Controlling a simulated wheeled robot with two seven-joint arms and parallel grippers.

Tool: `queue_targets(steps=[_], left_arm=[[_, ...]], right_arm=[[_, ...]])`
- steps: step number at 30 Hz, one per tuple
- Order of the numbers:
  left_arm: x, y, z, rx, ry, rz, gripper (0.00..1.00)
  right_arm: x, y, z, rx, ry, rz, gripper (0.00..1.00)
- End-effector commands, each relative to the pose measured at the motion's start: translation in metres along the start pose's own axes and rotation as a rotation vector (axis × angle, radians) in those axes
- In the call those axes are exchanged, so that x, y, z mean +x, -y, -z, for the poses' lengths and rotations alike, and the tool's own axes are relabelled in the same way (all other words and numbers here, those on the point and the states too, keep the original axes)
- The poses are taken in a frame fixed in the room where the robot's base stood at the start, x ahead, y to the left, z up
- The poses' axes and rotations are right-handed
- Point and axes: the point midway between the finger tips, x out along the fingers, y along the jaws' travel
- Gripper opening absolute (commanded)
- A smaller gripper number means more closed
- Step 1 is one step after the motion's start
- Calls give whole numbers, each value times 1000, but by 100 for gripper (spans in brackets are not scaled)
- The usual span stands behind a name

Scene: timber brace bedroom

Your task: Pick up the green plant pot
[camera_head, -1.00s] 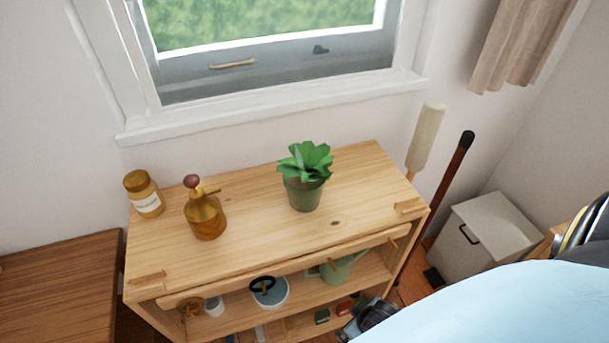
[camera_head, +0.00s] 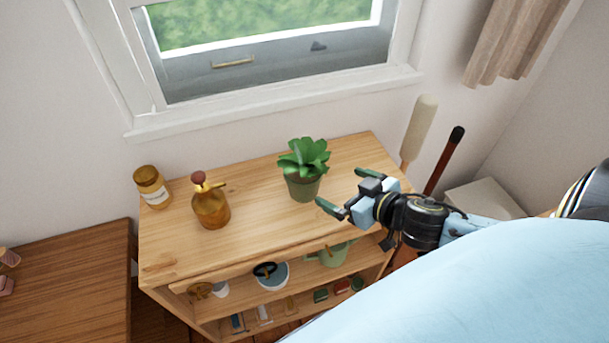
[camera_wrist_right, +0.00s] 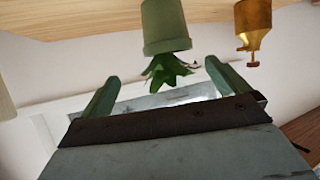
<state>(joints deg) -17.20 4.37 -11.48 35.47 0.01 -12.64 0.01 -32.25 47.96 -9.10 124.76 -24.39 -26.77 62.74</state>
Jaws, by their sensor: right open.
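The green plant pot (camera_head: 303,188) stands upright on top of the wooden shelf unit, with a leafy green plant (camera_head: 304,156) in it. My right gripper (camera_head: 340,189) is open and empty, just to the right of the pot and apart from it, its fingers pointing toward it. In the right wrist view the picture is upside down; the pot (camera_wrist_right: 163,25) shows beyond and between the two open fingers (camera_wrist_right: 160,82), with its leaves (camera_wrist_right: 166,72) hanging downward in the picture. My left gripper is not in view.
An amber spray bottle (camera_head: 211,207) and an amber jar (camera_head: 152,187) stand left of the pot on the shelf top (camera_head: 255,229). Lower shelves hold a watering can (camera_head: 329,255) and small items. A window is behind; long handles (camera_head: 418,130) lean at the right.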

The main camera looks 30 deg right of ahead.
Motion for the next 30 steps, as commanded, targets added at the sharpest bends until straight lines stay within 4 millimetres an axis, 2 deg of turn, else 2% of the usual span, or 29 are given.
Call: queue_targets(steps=[7, 21, 30], left_arm=[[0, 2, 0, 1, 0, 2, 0], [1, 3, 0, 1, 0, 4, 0], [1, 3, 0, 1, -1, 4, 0]], right_arm=[[8, 3, 8, 0, -33, 90, 100], [65, 8, 10, 3, -33, 86, 100], [83, 9, 10, 3, -31, 87, 100]])
